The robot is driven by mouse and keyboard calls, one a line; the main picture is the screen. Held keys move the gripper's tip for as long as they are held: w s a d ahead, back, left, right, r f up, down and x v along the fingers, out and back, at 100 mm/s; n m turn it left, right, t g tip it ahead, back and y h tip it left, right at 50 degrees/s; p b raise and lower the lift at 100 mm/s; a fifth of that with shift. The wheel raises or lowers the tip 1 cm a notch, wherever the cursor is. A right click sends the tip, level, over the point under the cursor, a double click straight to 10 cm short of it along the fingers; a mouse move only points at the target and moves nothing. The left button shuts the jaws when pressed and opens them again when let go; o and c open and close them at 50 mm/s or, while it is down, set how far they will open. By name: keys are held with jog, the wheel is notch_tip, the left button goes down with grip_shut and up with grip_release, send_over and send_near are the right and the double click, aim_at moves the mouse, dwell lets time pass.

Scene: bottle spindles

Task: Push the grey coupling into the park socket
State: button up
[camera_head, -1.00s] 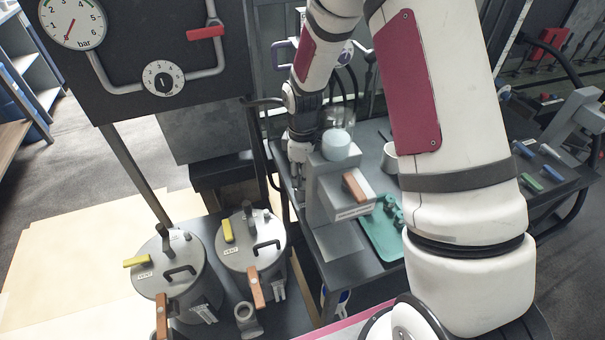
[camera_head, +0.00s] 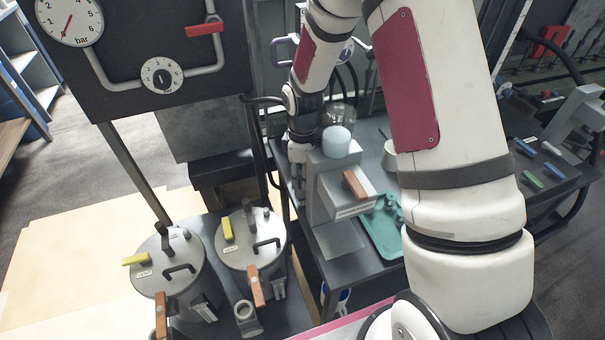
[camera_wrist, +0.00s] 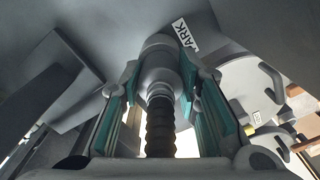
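In the wrist view the grey coupling (camera_wrist: 160,72) sits between the two teal-padded fingers of my gripper (camera_wrist: 160,80), with a brown ribbed hose (camera_wrist: 160,130) running from it toward the camera. The fingers appear closed on its sides. The coupling's far end meets a grey surface beside a label reading "ARK" (camera_wrist: 184,34), its first letter hidden. The park socket itself is hidden behind the coupling, so I cannot tell how deep it sits. In the head view my gripper (camera_head: 297,165) is small, beside the left side of a grey stand; the coupling cannot be made out there.
The grey stand (camera_head: 335,195) carries a brown handle (camera_head: 355,184) and a light-blue vessel (camera_head: 336,142). A teal tray (camera_head: 385,235) lies to its right. Two lidded pots (camera_head: 170,275) with yellow and brown handles stand at lower left. A gauge panel (camera_head: 125,45) rises behind them.

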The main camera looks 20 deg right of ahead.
jog(key=o, duration=0.5)
jog(key=shift+c, duration=0.2)
notch_tip(320, 180, up, 12)
dwell(0.6)
